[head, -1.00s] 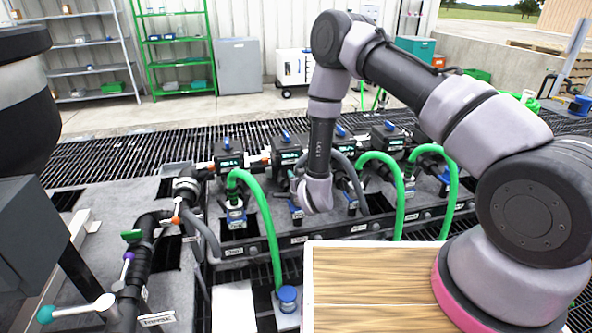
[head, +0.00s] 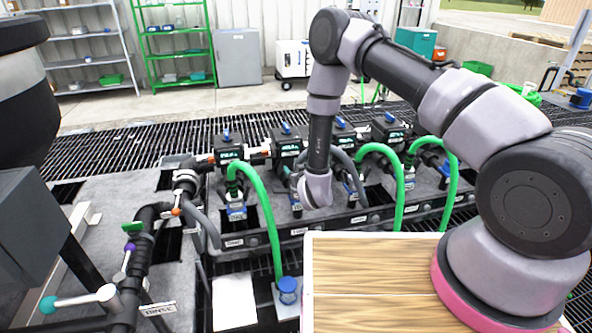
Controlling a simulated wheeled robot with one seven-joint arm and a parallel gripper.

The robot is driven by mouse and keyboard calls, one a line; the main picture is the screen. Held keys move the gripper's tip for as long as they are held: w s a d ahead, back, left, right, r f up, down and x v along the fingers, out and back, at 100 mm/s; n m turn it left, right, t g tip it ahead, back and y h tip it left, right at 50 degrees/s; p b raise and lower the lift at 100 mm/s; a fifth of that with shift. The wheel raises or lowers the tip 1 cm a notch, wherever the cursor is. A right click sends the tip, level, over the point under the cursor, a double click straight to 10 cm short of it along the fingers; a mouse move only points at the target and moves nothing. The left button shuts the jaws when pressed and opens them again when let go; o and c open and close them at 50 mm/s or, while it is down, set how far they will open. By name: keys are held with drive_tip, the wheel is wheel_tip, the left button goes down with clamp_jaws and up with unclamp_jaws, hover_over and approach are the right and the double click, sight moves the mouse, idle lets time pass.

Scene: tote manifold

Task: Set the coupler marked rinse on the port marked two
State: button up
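A row of valve units with blue handles stands across the middle, with blue couplers below them. One blue coupler (head: 236,211) with a white label sits below the leftmost valve (head: 229,149), and another coupler (head: 409,178) sits further right. A separate blue coupler (head: 288,288) stands on a small grey plate in front, by the lower end of the left green hose (head: 270,220). White port labels run along the manifold's front edge, such as one at the left (head: 234,243). I cannot read the coupler or port markings. My arm's wrist hangs over the row's middle; its gripper is hidden.
A wooden-topped board (head: 375,260) lies at the front. Black pipework with a teal-ended lever (head: 85,300) stands at the left. Green hoses arch in front of the row at the right (head: 398,190). Open floor grating (head: 105,150) lies behind.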

drive_tip(key=v, duration=1)
drive_tip(key=shift+s, duration=0.35)
drive_tip(key=shift+d+r, duration=0.15)
